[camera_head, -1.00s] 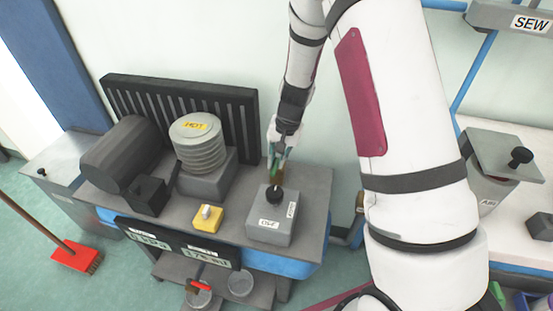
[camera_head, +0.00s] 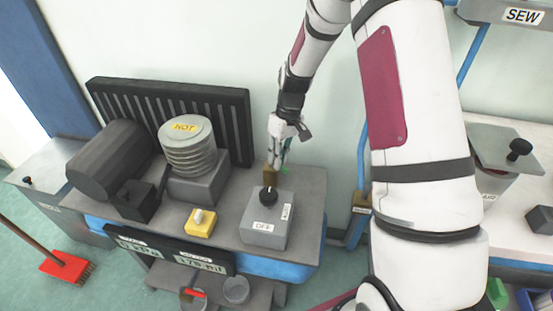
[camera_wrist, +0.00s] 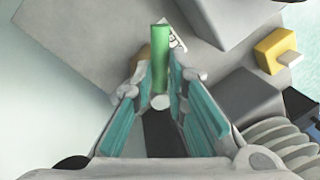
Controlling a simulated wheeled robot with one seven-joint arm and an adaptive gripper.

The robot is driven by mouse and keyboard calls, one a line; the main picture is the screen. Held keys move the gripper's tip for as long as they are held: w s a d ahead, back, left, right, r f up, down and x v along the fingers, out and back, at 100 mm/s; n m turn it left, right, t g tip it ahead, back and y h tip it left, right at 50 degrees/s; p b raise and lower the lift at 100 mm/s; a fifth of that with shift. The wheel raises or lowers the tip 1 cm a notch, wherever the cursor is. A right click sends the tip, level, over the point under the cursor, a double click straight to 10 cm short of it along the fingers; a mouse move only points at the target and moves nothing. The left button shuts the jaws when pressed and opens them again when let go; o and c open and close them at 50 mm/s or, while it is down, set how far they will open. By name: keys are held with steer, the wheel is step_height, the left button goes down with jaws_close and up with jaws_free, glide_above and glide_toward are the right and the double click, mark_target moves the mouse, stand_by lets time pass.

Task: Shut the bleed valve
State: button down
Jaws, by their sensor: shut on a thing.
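The bleed valve has a brass-coloured body (camera_head: 271,174) and stands at the back of the bench, behind the grey OFF box. Its green lever (camera_wrist: 160,58) shows between my fingertips in the wrist view. Only a small bit of green shows in the head view. My gripper (camera_head: 278,160) reaches down to the valve from above, with its teal-padded fingers (camera_wrist: 160,90) shut on the green lever. The fingers hide part of the valve, and I cannot tell the lever's exact angle from the head view.
The grey box (camera_head: 263,219) with a black knob stands just in front of the valve. The ribbed cylinder marked HOT (camera_head: 188,150) and a yellow switch box (camera_head: 200,223) are to the left. A dark display panel (camera_head: 172,248) hangs on the bench front.

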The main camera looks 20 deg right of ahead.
steer(key=shift+w+d+n+g+h+p, duration=0.15)
steer(key=shift+w+d+n+g, duration=0.1)
steer(key=shift+n, duration=1.05)
steer(key=shift+w+d+n+g+h+p, duration=0.1)
steer(key=shift+w+d+n+g+h, duration=0.15)
steer(key=shift+n, duration=1.05)
steer(key=shift+w+d+n+g+h+p, duration=0.1)
steer(key=shift+w+d+n, duration=0.2)
steer(key=shift+n, duration=1)
steer(key=c, duration=1.6)
jaws_free()
steer(key=r, duration=0.4)
steer(key=w+d+r, duration=0.1)
steer(key=r, duration=0.3)
steer(key=w+r, duration=0.1)
steer(key=r, duration=0.2)
steer(key=shift+d+r, duration=0.15)
steer(key=shift+r, duration=0.25)
